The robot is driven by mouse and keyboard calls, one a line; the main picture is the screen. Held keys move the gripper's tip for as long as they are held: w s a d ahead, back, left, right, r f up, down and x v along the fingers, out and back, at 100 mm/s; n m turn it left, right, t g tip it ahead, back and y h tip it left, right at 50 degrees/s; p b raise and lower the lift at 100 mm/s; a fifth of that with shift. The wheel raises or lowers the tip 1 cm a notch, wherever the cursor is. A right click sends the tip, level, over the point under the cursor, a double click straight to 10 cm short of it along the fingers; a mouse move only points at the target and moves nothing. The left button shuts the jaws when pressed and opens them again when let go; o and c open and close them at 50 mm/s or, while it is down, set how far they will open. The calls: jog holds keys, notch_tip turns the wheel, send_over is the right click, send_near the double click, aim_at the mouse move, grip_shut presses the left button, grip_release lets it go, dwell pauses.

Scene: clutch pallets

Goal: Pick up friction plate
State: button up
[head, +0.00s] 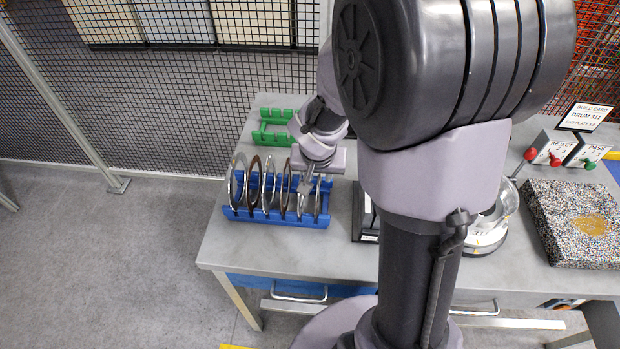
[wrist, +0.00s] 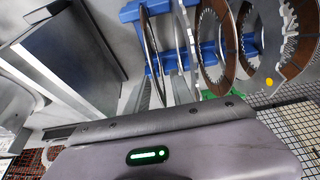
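A blue rack (head: 275,217) on the grey table holds several upright ring plates, brown-faced friction plates alternating with bare steel ones. In the wrist view, brown friction plates stand at the middle (wrist: 229,47) and far right (wrist: 297,66), with a yellow-dotted steel plate (wrist: 262,62) between them. A thin plate (wrist: 151,52) at the rack's left end there is seen nearly edge-on, so its face is unclear. My gripper (head: 307,187) is low over the rack's right end in the head view. Its fingers (wrist: 160,92) are apart, one each side of that end plate's edge; contact cannot be told.
A green rack (head: 270,136) stands behind the blue one. Right of my arm are a metal drum (head: 486,240), a speckled block (head: 566,232), reject and pass levers (head: 566,150) and a build card (head: 586,117). A black-edged item (head: 364,222) is partly hidden by my arm.

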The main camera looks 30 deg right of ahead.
jog(key=shift+w+d+f, duration=0.1)
jog(key=shift+f, duration=0.15)
jog(key=shift+r, duration=0.1)
jog(key=shift+c, duration=0.2)
grip_shut()
dwell(1.0)
